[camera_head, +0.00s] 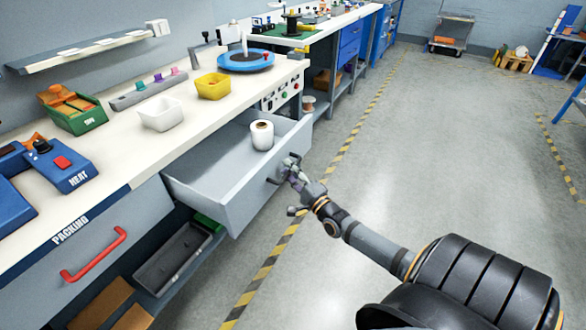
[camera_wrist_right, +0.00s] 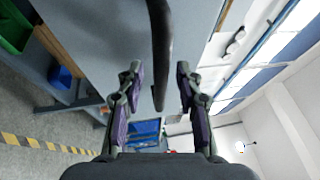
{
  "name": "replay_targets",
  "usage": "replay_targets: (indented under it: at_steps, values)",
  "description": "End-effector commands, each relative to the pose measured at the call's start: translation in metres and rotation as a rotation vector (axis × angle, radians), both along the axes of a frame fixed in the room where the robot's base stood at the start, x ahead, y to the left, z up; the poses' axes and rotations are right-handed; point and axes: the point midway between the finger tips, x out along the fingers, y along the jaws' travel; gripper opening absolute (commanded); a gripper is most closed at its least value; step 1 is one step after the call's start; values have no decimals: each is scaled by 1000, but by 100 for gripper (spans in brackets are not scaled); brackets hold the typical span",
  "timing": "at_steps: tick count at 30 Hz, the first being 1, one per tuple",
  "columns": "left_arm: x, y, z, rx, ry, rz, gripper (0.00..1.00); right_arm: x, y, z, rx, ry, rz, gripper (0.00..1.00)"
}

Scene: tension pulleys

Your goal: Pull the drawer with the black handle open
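The grey drawer (camera_head: 228,190) under the white packing bench is pulled well out. Its black handle (camera_wrist_right: 160,45) shows in the right wrist view as a dark bar running between my right gripper's two fingers. In the head view the handle is largely hidden by the gripper. My right gripper (camera_head: 290,171) is at the drawer's front face; in the right wrist view (camera_wrist_right: 159,72) its fingers are apart, with a visible gap on each side of the bar. My left gripper is not in view.
A white roll (camera_head: 262,135) stands inside the drawer. A closed drawer with a red handle (camera_head: 93,255) is to its left. A dark tray (camera_head: 174,257) lies on the lower shelf.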

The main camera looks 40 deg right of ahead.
Motion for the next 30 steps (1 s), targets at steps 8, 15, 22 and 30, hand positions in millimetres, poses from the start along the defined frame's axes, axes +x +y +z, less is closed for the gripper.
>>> replay_targets:
  at_steps: [8, 15, 22, 30]
  values:
    - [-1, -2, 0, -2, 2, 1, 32, -53, 1, -12, -3, 10, 4, 36]
    - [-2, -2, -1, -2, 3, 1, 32, -102, 1, -19, 0, 6, 2, 36]
    - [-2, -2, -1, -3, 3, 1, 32, -117, 1, -21, 0, 2, 0, 36]
    - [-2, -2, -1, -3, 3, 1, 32, -117, 1, -21, 0, 1, 0, 36]
